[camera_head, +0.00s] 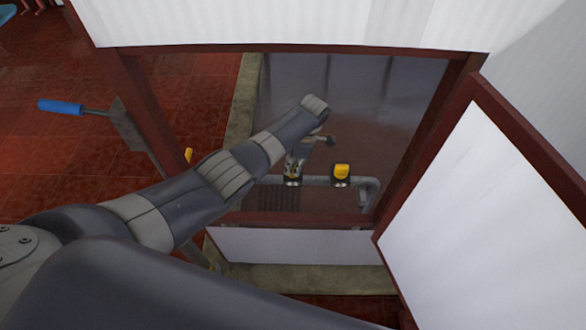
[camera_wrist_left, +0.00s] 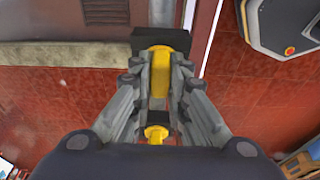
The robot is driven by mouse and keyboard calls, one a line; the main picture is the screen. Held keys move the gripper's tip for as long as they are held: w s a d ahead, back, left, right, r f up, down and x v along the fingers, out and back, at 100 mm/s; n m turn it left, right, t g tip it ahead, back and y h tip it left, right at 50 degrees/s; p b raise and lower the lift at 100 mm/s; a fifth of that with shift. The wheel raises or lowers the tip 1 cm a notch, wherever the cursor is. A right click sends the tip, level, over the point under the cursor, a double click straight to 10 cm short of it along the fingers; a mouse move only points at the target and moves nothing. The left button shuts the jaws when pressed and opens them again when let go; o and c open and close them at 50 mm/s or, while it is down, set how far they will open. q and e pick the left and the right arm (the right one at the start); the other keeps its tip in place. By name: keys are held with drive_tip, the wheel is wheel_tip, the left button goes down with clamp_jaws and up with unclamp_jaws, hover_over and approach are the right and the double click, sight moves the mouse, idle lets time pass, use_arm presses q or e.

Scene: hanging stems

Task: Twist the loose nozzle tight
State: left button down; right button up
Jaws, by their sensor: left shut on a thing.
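My left gripper (camera_head: 294,166) reaches through the framed opening to a small yellow and black nozzle on a grey pipe (camera_head: 316,181). In the left wrist view the fingers (camera_wrist_left: 160,65) are shut around a yellow nozzle (camera_wrist_left: 158,78) with a black block (camera_wrist_left: 160,42) beyond it. In the head view the fingers partly cover the held nozzle. A second yellow and black nozzle (camera_head: 341,172) stands on the pipe to its right, apart from the gripper. A smaller yellow piece (camera_wrist_left: 156,133) shows between the finger bases. I cannot tell how tight the nozzle is. My right gripper is not in view.
A dark red frame (camera_head: 290,219) surrounds the opening, with a white panel (camera_head: 490,215) at the right. A blue-handled tool (camera_head: 60,106) is by the left post.

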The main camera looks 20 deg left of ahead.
use_arm(q)
drive_tip(key=shift+n, duration=0.7)
drive_tip(key=c, duration=1)
unclamp_jaws()
drive_tip(key=shift+c, duration=0.2)
wheel_tip(320, 180, up, 8)
drive_tip(key=p, duration=0.8)
drive_tip(key=shift+r+p, duration=0.25)
drive_tip(key=shift+p, duration=0.15)
